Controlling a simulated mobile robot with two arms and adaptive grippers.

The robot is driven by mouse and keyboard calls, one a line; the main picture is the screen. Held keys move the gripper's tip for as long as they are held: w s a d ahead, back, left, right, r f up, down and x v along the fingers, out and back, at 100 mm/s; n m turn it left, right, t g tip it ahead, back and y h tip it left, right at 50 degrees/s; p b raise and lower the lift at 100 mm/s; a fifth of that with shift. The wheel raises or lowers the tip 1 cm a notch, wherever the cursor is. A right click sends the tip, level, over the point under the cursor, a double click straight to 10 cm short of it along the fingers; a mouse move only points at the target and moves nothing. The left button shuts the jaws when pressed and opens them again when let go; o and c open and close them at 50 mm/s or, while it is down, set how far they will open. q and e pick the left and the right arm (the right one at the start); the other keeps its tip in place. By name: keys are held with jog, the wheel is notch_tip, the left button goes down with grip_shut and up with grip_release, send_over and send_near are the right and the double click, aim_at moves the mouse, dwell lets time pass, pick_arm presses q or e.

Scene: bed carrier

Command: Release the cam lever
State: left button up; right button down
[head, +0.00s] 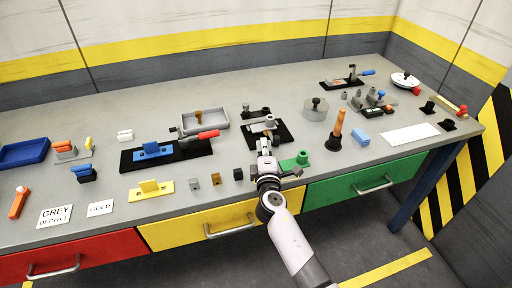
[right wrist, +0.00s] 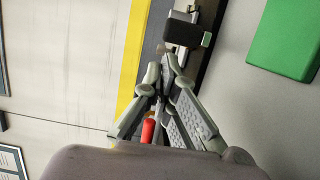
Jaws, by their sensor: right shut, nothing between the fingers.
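My right gripper (head: 266,139) is shut and empty, over the front part of a black-based fixture (head: 286,136). This fixture carries a grey round knob (head: 270,121) and a dark bar at its back. Which part is the cam lever is not clear, as the gripper and arm hide some of it. In the right wrist view the shut fingertips (right wrist: 167,66) are close to a dark block with a grey rod (right wrist: 186,30); contact cannot be told. My left gripper is not in view.
A red-handled clamp (head: 208,134) on a black base stands left of the gripper, and a green block (head: 292,163) stands close at the right. A grey tray (head: 206,121) is behind left. A grey cylinder (head: 315,108) and an orange peg (head: 338,124) stand further right.

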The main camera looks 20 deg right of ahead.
jog(key=shift+d, duration=0.2)
jog(key=shift+w, duration=0.1)
jog(key=shift+d, duration=0.1)
jog(key=shift+s+d+n+y, duration=0.25)
jog(key=shift+n+y, duration=0.15)
jog(key=shift+y, duration=0.2)
